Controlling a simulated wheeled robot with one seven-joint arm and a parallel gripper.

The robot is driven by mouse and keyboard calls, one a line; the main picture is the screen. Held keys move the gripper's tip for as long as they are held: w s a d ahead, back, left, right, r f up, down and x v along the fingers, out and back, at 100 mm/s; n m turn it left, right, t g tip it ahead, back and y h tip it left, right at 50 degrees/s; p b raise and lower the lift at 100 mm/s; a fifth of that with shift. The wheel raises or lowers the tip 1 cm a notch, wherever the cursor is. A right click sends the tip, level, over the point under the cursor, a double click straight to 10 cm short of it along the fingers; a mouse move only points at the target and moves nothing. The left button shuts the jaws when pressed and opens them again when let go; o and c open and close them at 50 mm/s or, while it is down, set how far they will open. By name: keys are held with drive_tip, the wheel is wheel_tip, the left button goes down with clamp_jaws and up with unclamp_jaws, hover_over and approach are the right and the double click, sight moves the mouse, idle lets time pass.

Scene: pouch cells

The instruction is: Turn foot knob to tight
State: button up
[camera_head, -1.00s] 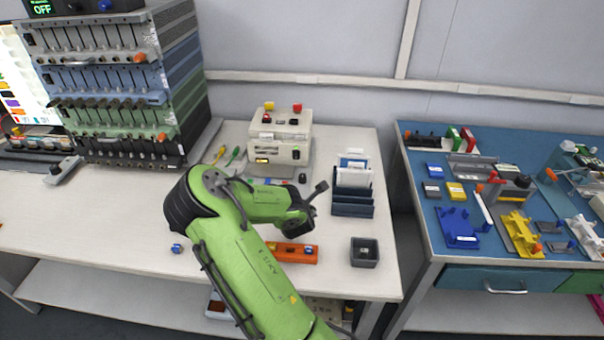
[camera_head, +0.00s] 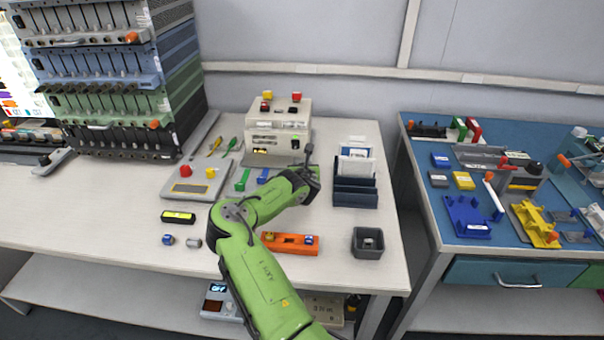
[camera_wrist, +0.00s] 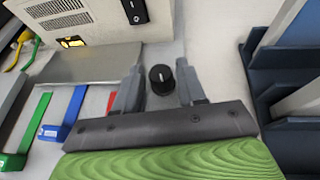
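A small round black knob (camera_wrist: 161,78) with a white mark on top sits on the white table in the wrist view; I take it as the foot knob. My gripper (camera_wrist: 160,90) is open, with one grey finger on each side of the knob and visible gaps to it. In the head view, my gripper (camera_head: 309,165) is in front of the beige machine (camera_head: 262,140), and the knob is hidden behind it. The machine also shows at the upper left of the wrist view (camera_wrist: 98,28). Whether the fingers are down at knob height I cannot tell.
A dark blue rack (camera_head: 355,190) stands close to the right of my gripper. Green (camera_head: 243,179) and blue strips lie to the left. An orange holder (camera_head: 290,243), a grey bin (camera_head: 368,243) and a grey button box (camera_head: 195,185) are on the table.

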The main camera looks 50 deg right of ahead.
drive_tip(key=shift+x, duration=0.8)
drive_tip(key=shift+r, duration=0.1)
drive_tip(key=c, duration=0.7)
drive_tip(key=shift+a+r+m+p, duration=0.1)
drive_tip(key=shift+m+p, duration=0.2)
drive_tip(key=shift+p, duration=0.05)
drive_tip(key=shift+m+g+h+p, duration=0.5)
drive_tip(key=shift+m+g+h, duration=0.1)
drive_tip(key=shift+g+h, duration=0.15)
drive_tip(key=o, duration=0.7)
